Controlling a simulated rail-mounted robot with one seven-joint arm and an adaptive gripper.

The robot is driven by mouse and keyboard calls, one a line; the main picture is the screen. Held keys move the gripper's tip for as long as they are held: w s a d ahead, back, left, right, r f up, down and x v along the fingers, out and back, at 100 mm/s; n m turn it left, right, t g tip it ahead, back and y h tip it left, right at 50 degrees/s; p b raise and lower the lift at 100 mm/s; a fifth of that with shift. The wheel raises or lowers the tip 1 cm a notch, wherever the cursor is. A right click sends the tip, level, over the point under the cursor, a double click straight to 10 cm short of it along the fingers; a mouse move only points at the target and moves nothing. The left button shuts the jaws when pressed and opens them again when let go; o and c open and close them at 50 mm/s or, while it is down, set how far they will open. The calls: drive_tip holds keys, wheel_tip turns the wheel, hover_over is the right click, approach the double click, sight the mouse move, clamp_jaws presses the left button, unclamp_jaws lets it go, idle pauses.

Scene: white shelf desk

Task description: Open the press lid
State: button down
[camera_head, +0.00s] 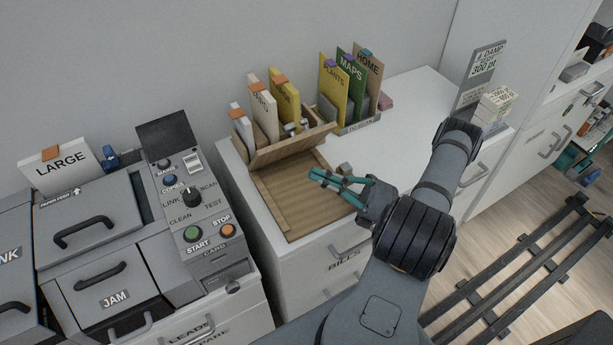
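No part in view carries a readable label saying press. A grey machine at the left has an upper cover (105,207) with a black handle (83,231) and a lower cover marked JAM (125,305) with another black handle (100,276); both look closed. A shallow wooden box (290,222) on the white cabinet has a wooden panel (290,147) tilted up at its back. I cannot tell which of these is the press lid. My gripper (319,178) has teal fingers, slightly apart with nothing visible between them. It is over the wooden box's right part, away from the grey machine.
A control panel (190,200) with a knob and START and STOP buttons stands left of the box. Labelled folders (335,90) stand behind the box. A small grey block (345,168) is close to my gripper. The white cabinet top (415,97) is partly clear at the back right.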

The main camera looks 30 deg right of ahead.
drive_tip(key=p, duration=0.2)
approach(266, 154)
drive_tip(key=x, duration=0.5)
